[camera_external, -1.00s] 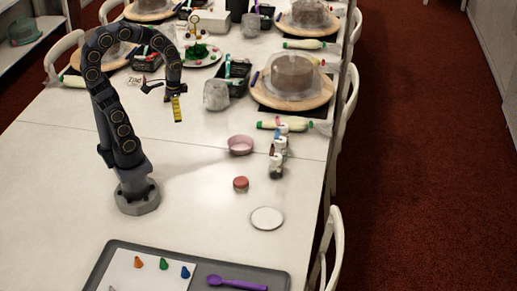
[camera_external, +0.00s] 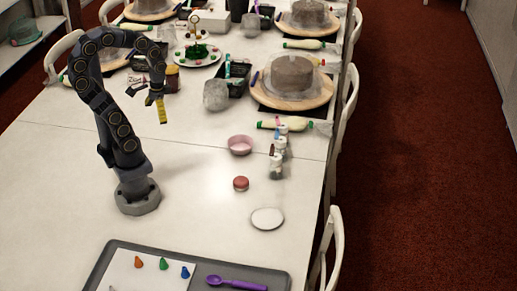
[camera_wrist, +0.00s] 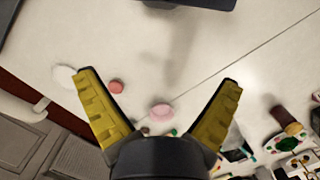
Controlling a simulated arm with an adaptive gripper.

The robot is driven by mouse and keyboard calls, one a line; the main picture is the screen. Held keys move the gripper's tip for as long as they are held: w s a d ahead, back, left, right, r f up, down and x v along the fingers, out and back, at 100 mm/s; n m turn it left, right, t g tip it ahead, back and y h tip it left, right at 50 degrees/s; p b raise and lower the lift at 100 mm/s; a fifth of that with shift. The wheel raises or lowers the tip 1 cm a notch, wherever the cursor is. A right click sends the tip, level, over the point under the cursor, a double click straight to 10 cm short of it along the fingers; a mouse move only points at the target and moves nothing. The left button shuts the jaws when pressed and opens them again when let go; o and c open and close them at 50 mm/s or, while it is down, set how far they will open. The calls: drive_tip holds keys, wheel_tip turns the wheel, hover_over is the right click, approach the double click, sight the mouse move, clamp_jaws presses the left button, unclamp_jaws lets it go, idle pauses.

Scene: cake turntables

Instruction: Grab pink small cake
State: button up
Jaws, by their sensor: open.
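Two small round things stand on the white table: a pink, bowl-like round piece (camera_external: 240,145) and a smaller reddish-pink disc (camera_external: 240,184) nearer the front. I cannot tell for sure which one is the small pink cake. In the wrist view the pink round piece (camera_wrist: 160,112) lies low between my yellow fingers, and the reddish disc (camera_wrist: 116,87) is just inside the left finger. My gripper (camera_external: 156,103) is open and empty, held above the table to the left of both. Its fingers are spread wide in the wrist view (camera_wrist: 158,78).
A white round plate (camera_external: 267,218) lies in front of the reddish disc. Small bottles (camera_external: 278,155) stand right of the pink piece. A glass-like container (camera_external: 216,95) and cake turntables (camera_external: 292,97) are farther back. A grey tray (camera_external: 190,260) is at the front. The table around my base is clear.

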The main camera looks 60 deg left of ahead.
drive_tip(key=m+t+y, duration=0.2)
drive_tip(key=m, duration=1.6)
hover_over(241, 180)
drive_tip(key=d, duration=0.1)
wheel_tip(241, 180, down, 22)
drive_tip(key=shift+w+d+f, duration=0.1)
drive_tip(key=shift+f, duration=0.6)
drive_tip(key=f, duration=0.4)
drive_tip(key=a+f, duration=0.1)
drive_tip(key=f, duration=0.1)
drive_tip(key=shift+a+f, duration=0.1)
drive_tip(key=shift+f, duration=0.25)
drive_tip(key=c, duration=1)
